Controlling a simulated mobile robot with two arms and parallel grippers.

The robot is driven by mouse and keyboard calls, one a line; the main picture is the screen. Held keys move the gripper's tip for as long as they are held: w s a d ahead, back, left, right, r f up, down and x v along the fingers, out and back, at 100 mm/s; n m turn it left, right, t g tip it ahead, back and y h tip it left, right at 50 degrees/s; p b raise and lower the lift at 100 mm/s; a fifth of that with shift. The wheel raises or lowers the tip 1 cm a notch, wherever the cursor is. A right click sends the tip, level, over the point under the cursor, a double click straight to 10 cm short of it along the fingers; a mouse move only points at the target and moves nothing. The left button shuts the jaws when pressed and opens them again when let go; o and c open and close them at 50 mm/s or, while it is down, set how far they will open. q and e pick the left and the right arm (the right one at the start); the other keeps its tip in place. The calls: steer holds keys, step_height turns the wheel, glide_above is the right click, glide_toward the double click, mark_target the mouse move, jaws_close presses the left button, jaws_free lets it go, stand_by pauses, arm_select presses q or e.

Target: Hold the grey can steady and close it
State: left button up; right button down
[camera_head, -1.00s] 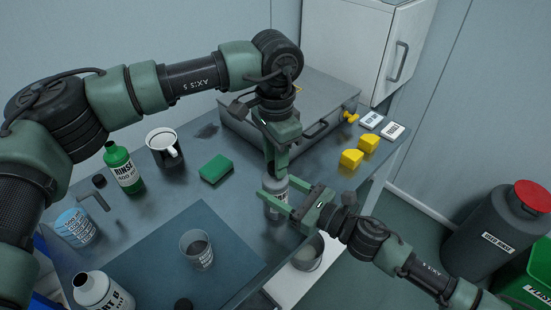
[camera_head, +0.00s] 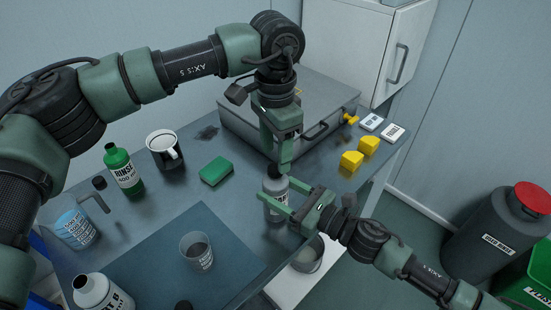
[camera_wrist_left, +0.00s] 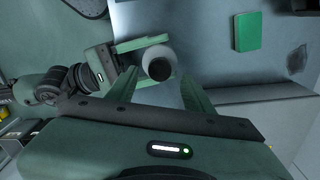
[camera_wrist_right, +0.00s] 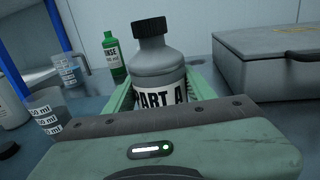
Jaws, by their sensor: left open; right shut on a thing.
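The grey can (camera_head: 276,187), labelled PART A in the right wrist view (camera_wrist_right: 158,76), stands upright near the table's front edge. A black cap (camera_head: 273,171) sits on its top; it shows in the right wrist view (camera_wrist_right: 151,29) and from above in the left wrist view (camera_wrist_left: 159,69). I cannot tell how tightly it sits. My right gripper (camera_head: 278,194) is shut on the can's body, a finger on each side. My left gripper (camera_head: 280,168) points down just above the cap, open; in the left wrist view its fingers lie either side of the cap, apart from it.
A clear cup (camera_head: 196,251) is on the dark mat (camera_head: 158,271). A grey case (camera_head: 240,124) lies behind; yellow blocks (camera_head: 351,160) are to the right.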

arm_select(q)
steer(key=shift+r, duration=0.65)
steer(key=shift+c, duration=0.4)
